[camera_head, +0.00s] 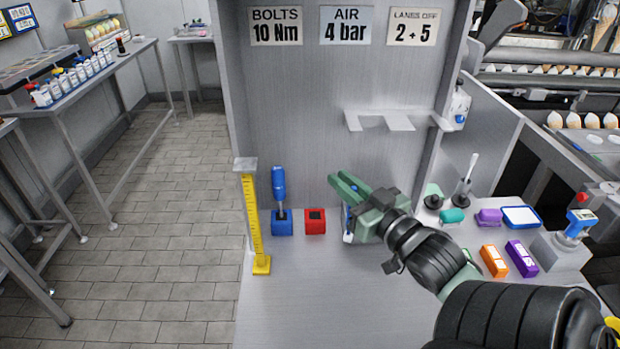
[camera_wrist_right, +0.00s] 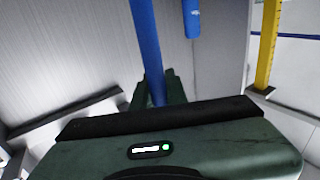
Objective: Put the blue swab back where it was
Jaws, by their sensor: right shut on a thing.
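My right gripper (camera_head: 342,184) is over the bench in front of the grey back panel, shut on a thin blue stick, which I take to be the blue swab (camera_head: 347,216). In the head view the swab is mostly hidden behind the gripper, and its white lower end shows just below. In the right wrist view the blue shaft (camera_wrist_right: 147,45) runs between the two fingers (camera_wrist_right: 157,92). A blue-handled tool (camera_head: 279,186) stands upright in a blue block (camera_head: 282,227). Beside it is a red block (camera_head: 315,228) with a dark top opening. My left gripper is not in view.
A yellow post (camera_head: 254,225) stands at the bench's left edge. A metal bracket (camera_head: 388,117) juts from the panel above my gripper. Several coloured boxes, including an orange one (camera_head: 494,261), lie at right. The bench front (camera_head: 320,310) is clear.

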